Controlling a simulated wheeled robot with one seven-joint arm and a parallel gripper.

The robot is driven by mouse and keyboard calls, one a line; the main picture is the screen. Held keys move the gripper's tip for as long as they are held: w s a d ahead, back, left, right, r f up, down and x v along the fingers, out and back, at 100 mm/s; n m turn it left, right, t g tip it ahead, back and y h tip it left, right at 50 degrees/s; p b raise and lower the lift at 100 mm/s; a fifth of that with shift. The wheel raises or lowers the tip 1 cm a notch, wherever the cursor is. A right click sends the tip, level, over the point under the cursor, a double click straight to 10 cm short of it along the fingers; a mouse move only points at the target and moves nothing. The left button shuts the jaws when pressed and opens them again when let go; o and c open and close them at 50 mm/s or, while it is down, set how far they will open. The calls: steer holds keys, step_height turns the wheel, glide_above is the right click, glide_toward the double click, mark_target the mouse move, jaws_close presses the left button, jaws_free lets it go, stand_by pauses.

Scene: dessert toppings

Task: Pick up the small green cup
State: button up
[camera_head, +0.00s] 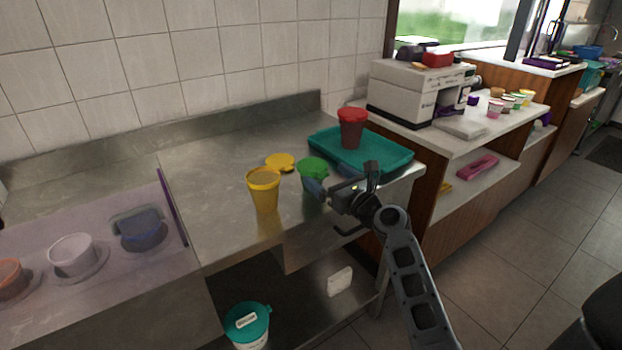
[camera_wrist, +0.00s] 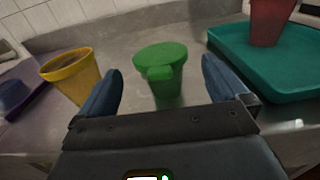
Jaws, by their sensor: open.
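The small green cup (camera_head: 312,172) stands upright on the steel counter, with a green lid on top, between a yellow cup and a teal tray. In the wrist view the green cup (camera_wrist: 163,72) is centred beyond and between my two fingertips. My gripper (camera_head: 341,190) is at the counter's front edge, right beside the cup in the head view, and hides part of its lower side. In the wrist view my gripper (camera_wrist: 160,88) has its blue fingers wide apart with nothing clamped between them.
A yellow cup (camera_head: 264,190) stands left of the green cup, with a yellow lid (camera_head: 280,162) behind. A teal tray (camera_head: 396,158) holding a red cup (camera_head: 351,128) lies to the right. A teal-lidded tub (camera_head: 246,324) sits on the lower shelf. The counter's back is clear.

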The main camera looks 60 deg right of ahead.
steer(key=x, duration=0.4)
steer(key=shift+w, duration=0.1)
steer(key=shift+c, duration=0.2)
steer(key=c, duration=0.8)
